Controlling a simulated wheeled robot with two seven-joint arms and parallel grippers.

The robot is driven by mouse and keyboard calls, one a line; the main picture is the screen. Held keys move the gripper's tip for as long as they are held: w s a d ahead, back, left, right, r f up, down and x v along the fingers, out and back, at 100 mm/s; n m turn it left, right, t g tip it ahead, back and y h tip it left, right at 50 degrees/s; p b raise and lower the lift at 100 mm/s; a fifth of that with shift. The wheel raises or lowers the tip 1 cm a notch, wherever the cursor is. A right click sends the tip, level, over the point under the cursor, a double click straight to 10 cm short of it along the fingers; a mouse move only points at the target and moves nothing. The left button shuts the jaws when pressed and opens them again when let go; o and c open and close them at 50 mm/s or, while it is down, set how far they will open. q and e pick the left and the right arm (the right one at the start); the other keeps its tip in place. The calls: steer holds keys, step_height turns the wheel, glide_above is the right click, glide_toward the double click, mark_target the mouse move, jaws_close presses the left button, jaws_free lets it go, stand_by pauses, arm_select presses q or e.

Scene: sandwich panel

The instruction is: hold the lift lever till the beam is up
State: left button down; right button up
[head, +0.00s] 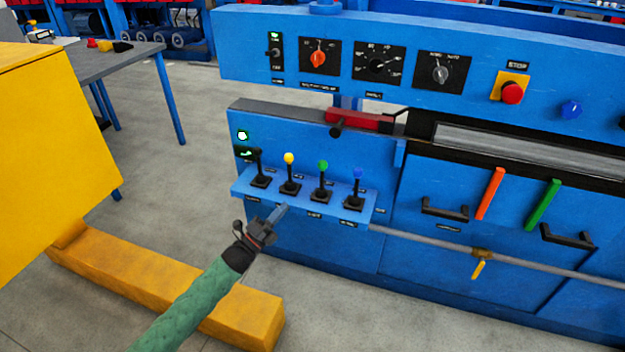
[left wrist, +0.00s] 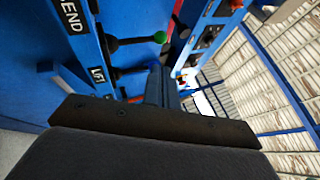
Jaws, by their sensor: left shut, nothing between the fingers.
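A row of short levers stands on a blue ledge (head: 300,202) of the machine: a black-knobbed lever (head: 257,168), a yellow one (head: 289,172), a green one (head: 323,180) and a blue one (head: 357,188). My left gripper (head: 279,214) is shut and empty, just in front of and below the ledge. The upper blue beam (head: 240,45) sits above a gap over the lower body. My right gripper is out of view.
A red stop button (head: 512,92) and dials (head: 379,66) are on the upper panel. A grey pipe (head: 420,241) runs along the front, right of the ledge. A yellow block (head: 150,282) lies on the floor at left. A grey table (head: 110,62) stands behind.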

mark_target(322, 179)
arm_select(q)
steer(key=x, duration=1.4)
steer(key=shift+p, duration=0.3)
